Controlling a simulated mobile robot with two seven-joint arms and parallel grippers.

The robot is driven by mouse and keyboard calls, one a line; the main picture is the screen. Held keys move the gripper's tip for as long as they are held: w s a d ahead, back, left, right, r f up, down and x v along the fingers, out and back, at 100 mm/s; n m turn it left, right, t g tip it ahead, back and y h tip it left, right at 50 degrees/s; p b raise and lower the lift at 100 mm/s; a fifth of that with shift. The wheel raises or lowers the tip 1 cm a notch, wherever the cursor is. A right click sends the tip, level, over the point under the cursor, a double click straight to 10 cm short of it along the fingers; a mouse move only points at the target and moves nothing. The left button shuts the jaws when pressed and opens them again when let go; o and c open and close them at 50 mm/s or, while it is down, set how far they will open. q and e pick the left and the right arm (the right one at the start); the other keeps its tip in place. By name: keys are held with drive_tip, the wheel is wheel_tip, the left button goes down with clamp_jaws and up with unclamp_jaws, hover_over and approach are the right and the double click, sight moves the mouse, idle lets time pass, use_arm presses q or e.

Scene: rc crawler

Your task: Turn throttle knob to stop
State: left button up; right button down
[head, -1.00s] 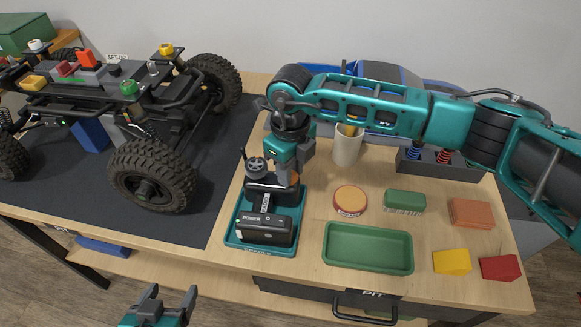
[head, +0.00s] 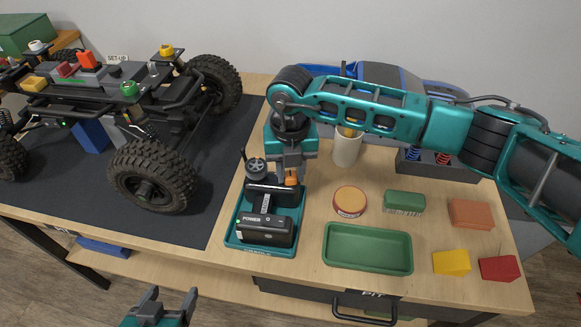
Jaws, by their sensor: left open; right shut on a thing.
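The black controller (head: 264,229), marked POWER, stands in a teal cradle (head: 232,241) on the bench. It has a dark round wheel (head: 256,166) and an antenna at its upper left. A small orange knob (head: 291,179) shows at its upper right side. My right gripper (head: 290,174) points down beside the controller and is shut on the orange knob; its fingers hide part of it. Any stop mark is too small to make out. My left gripper (head: 165,300) is open and empty, low in front of the bench.
The crawler (head: 110,95) stands on a dark mat (head: 215,185) at the left. A green tray (head: 368,228), a round orange tin (head: 349,201), a green brush (head: 404,201) and coloured blocks lie to the right. A cream cup (head: 346,150) stands behind.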

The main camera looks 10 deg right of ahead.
sight(290, 175)
drive_tip(key=shift+m, duration=1.1)
drive_tip(key=c, duration=0.8)
unclamp_jaws()
wheel_tip(290, 175, up, 13)
